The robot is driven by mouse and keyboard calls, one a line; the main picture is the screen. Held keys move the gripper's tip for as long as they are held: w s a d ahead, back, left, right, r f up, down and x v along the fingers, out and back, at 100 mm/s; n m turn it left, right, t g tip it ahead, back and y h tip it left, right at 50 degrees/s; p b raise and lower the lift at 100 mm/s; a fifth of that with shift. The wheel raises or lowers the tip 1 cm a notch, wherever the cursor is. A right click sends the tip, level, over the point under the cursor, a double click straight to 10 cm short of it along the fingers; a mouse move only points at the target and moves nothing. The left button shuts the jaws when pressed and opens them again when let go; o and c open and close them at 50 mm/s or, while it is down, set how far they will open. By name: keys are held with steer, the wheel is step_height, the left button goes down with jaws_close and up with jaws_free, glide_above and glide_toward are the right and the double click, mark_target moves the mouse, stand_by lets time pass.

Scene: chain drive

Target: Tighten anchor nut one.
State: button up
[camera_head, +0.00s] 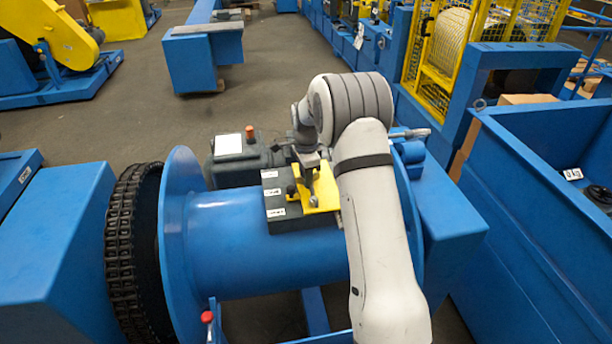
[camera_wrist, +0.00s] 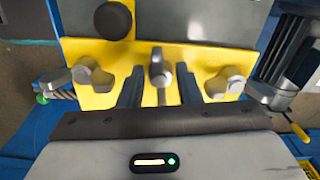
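A yellow plate (camera_head: 325,186) is fixed on a dark grey block (camera_head: 290,222) on top of the blue drum. In the wrist view the yellow plate (camera_wrist: 205,60) carries three metal wing-shaped nuts: a left nut (camera_wrist: 90,74), a middle nut (camera_wrist: 159,72) and a right nut (camera_wrist: 227,84). Which one is anchor nut one cannot be told. My gripper (camera_wrist: 158,84) is open, its two dark fingers either side of the middle nut with visible gaps. In the head view my gripper (camera_head: 308,172) is over the plate, its fingertips partly hidden.
A dark round knob (camera_wrist: 113,19) stands above the plate, left of the middle nut. The blue drum (camera_head: 235,240) has a black chain (camera_head: 122,245) at its left. A grey-green housing (camera_head: 235,160) sits behind. A blue bin (camera_head: 535,200) is at the right.

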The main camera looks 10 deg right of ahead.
steer(key=c, duration=0.6)
steer(key=shift+m, duration=1)
steer(key=shift+c, duration=0.2)
steer(key=shift+r, duration=0.1)
steer(key=o, duration=0.6)
steer(key=shift+o, duration=0.2)
step_height(320, 180, up, 7)
steer(key=shift+w+f+b, duration=0.1)
steer(key=shift+b, duration=0.35)
steer(key=shift+r, duration=0.5)
